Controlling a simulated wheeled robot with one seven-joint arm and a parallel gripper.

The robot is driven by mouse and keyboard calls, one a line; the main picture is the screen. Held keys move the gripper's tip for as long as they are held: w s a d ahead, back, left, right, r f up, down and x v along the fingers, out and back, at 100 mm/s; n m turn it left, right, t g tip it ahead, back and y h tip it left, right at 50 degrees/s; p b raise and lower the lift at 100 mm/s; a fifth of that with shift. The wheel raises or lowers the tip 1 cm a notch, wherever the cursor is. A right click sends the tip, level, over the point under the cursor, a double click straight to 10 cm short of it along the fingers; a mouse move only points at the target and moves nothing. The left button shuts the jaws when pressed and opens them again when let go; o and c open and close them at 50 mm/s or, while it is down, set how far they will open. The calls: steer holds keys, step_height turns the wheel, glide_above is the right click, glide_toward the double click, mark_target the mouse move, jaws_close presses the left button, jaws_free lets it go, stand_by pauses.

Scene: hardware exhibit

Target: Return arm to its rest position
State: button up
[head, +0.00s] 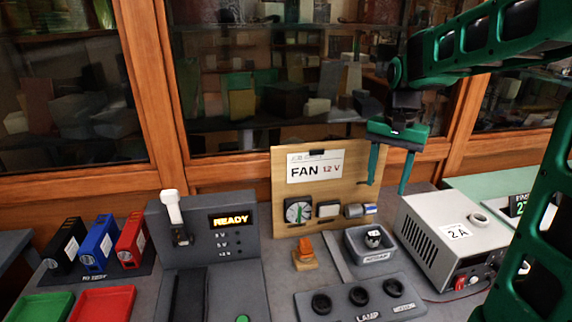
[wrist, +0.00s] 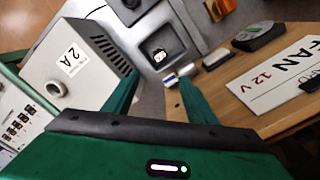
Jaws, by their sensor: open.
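My green arm reaches in from the right in the head view. My gripper (head: 388,168) hangs from it, fingers pointing down, open and empty. It is above the bench, in front of the right part of the FAN board (head: 345,190) and up and left of the grey 2A power supply (head: 455,240). In the wrist view the two green fingers of my gripper (wrist: 155,95) stand apart with nothing between them. The power supply (wrist: 75,65) shows on the left there and the FAN board (wrist: 230,95) on the right.
A READY unit (head: 230,245), coloured blocks (head: 97,243) and green and red trays (head: 103,303) are left. Glass cabinets stand behind.

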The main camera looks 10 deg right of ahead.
steer(key=s+d+f+n, duration=0.1)
steer(key=s+f, duration=0.2)
steer(key=s, duration=0.9)
steer(key=s+d+f+n, duration=0.1)
steer(key=s+d+f, duration=0.1)
steer(key=s, duration=1.1)
steer(key=shift+s+d+f+n, duration=0.25)
steer(key=shift+s+f+n, duration=0.05)
steer(key=shift+f, duration=0.2)
steer(key=shift+w+f, duration=0.25)
steer(key=shift+w, duration=0.4)
steer(key=shift+c, duration=0.5)
